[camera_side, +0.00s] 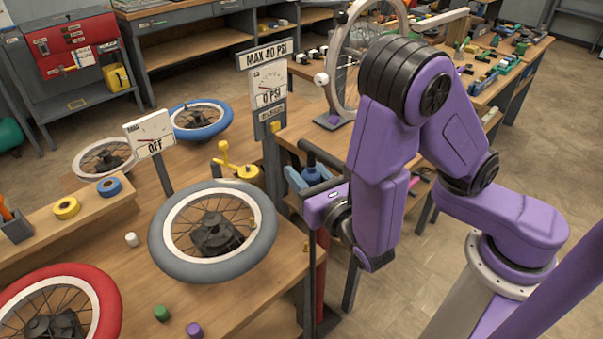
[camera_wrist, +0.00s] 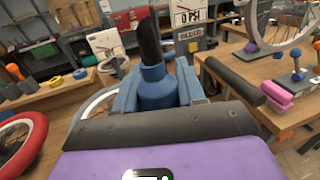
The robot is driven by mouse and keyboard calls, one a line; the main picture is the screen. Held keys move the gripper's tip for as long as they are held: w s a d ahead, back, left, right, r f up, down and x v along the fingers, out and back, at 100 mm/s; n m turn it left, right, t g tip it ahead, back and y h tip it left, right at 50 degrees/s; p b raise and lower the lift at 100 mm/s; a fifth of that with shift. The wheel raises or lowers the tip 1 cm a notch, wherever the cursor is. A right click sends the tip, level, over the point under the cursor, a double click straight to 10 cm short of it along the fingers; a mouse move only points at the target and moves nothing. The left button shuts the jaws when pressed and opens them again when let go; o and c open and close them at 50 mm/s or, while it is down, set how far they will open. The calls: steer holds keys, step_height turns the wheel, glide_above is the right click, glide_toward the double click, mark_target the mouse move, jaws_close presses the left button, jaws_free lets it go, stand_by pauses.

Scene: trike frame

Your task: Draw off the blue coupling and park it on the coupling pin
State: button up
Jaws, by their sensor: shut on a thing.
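My gripper (camera_side: 300,176) has pale blue fingers and is shut on the blue coupling (camera_wrist: 155,88). The coupling is a dark blue, bottle-shaped piece, upright between the fingers in the wrist view. A black hose (camera_wrist: 149,44) rises from its top. In the side view the coupling (camera_side: 311,158) is partly hidden by the fingers and hose. The gripper is right of the grey-tyred wheel (camera_side: 165,245), near the table's right edge. I cannot make out the coupling pin for certain in either view, nor whether the coupling's lower end touches anything.
A gauge post (camera_side: 270,150) with "MAX 40 PSI" and "0 PSI" stands just behind the gripper. A yellow lever fitting (camera_side: 228,165) is behind the grey wheel. An "OFF" gauge (camera_side: 150,133) stands to the left. A red cylinder (camera_side: 321,270) is below the gripper.

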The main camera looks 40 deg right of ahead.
steer(key=shift+r, duration=0.1)
steer(key=shift+r, duration=1.9)
steer(key=shift+f, duration=0.1)
steer(key=w+d+f+m+g+h, duration=0.2)
steer(key=f+m+h, duration=0.1)
steer(key=f, duration=0.6)
steer(key=w+d+f+m+g+h, duration=0.2)
steer(key=f+h, duration=0.3)
steer(key=f, duration=0.5)
steer(key=shift+w+d+m+g, duration=0.3)
steer(key=shift+w+d+m, duration=0.1)
steer(key=shift+d+m, duration=0.3)
steer(key=shift+f, duration=2.85)
